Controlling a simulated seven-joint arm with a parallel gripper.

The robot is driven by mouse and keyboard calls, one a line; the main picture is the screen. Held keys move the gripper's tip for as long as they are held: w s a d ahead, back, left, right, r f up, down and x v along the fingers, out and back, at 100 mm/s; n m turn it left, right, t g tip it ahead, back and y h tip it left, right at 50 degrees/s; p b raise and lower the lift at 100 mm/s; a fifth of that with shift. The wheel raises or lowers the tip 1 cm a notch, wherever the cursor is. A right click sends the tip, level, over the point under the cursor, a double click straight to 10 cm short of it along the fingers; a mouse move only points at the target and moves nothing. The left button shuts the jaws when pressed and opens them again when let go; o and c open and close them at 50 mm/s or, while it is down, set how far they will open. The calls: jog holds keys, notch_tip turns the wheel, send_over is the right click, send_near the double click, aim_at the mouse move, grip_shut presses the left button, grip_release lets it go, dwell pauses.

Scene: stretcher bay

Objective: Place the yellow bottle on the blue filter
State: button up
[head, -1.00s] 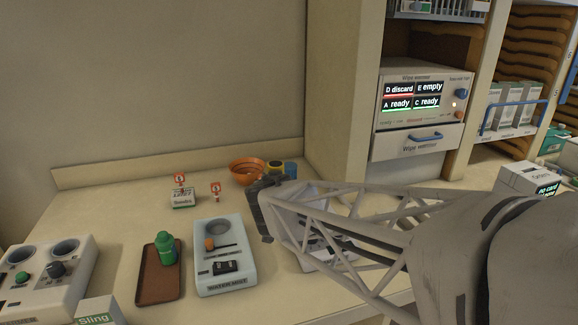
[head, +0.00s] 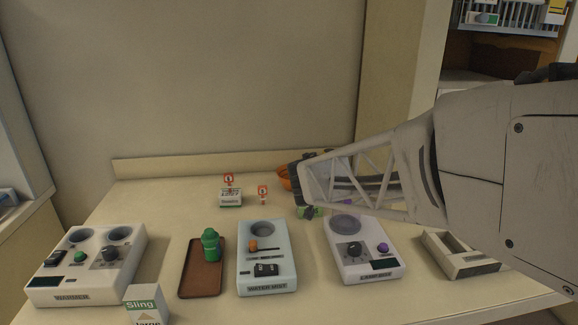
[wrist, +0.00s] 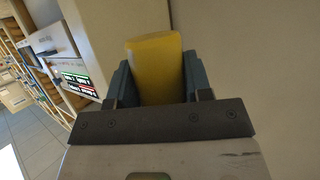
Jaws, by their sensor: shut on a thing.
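In the wrist view a yellow block-like thing, taken to be the yellow bottle (wrist: 155,68), stands between the two dark fingers of my gripper (wrist: 156,75). The gripper is shut on it. In the head view my gripper (head: 303,186) is above the back of the counter, in front of the orange bowl. The bottle cannot be made out there. No blue filter shows clearly now; the spot beside the bowl is largely covered by my arm.
The counter carries a warmer (head: 88,262), a brown tray (head: 200,284) with a green bottle (head: 211,243), a water mist unit (head: 267,262) and a lamp unit (head: 362,254). The orange bowl (head: 283,176) is partly hidden.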

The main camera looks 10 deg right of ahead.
jog(key=w+d+m+g+h, duration=0.3)
jog(key=w+d+m+g, duration=0.1)
jog(key=w, duration=0.8)
jog(key=w+d+m+g+h, duration=0.3)
jog(key=w+d+m+g, duration=0.1)
jog(key=w, duration=0.9)
jog(key=shift+d+m+g+h, duration=0.4)
jog(key=shift+d+m, duration=0.5)
jog(key=shift+d, duration=0.5)
jog(key=shift+f, duration=0.2)
jog(key=shift+f, duration=2.4)
jog(key=shift+f, duration=2.5)
jog(key=shift+f, duration=0.15)
